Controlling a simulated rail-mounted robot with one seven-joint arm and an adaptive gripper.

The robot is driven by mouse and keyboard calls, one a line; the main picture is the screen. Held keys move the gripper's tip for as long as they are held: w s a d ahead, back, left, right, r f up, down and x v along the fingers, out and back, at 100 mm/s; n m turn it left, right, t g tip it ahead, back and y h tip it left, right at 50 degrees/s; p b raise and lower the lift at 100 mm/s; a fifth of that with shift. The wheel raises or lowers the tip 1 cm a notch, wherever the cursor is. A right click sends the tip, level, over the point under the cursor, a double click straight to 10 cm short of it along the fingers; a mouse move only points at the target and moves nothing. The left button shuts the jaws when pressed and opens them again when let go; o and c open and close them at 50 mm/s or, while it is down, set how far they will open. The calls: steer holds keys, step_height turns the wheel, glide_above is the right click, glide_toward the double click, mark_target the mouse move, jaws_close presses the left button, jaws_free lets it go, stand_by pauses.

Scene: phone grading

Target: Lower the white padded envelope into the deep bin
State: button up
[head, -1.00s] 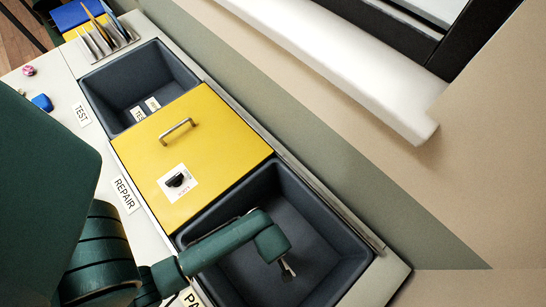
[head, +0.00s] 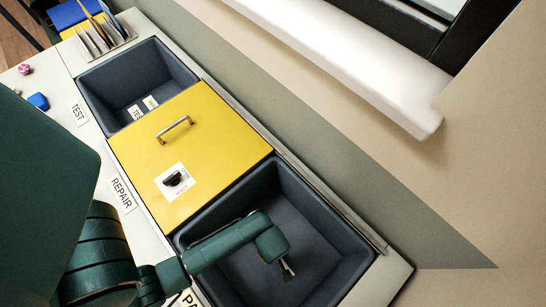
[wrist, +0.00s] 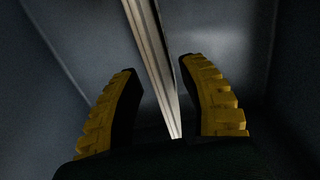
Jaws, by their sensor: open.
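The deep bin (head: 338,232) is the dark grey open bin at the lower right of the head view. My gripper (head: 287,268) is inside its opening, pointing down. In the wrist view my gripper (wrist: 160,66) has its two yellow ribbed fingers apart. A pale, narrow strip, seemingly the white padded envelope (wrist: 150,48) seen edge-on, runs between the fingers and on beyond them. A dark gap shows on the left finger's side; the strip lies closer to the right finger. In the head view I cannot make out the envelope. Where its lower end rests is not visible.
A yellow lid (head: 215,135) with a handle and a dark latch covers the middle bin. Another open grey bin (head: 165,75) lies beyond it, with labels inside. A rack (head: 105,35) stands at the far end. The wall runs along the bins' right side.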

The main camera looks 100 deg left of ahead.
step_height(320, 180, up, 12)
stand_by(0.4)
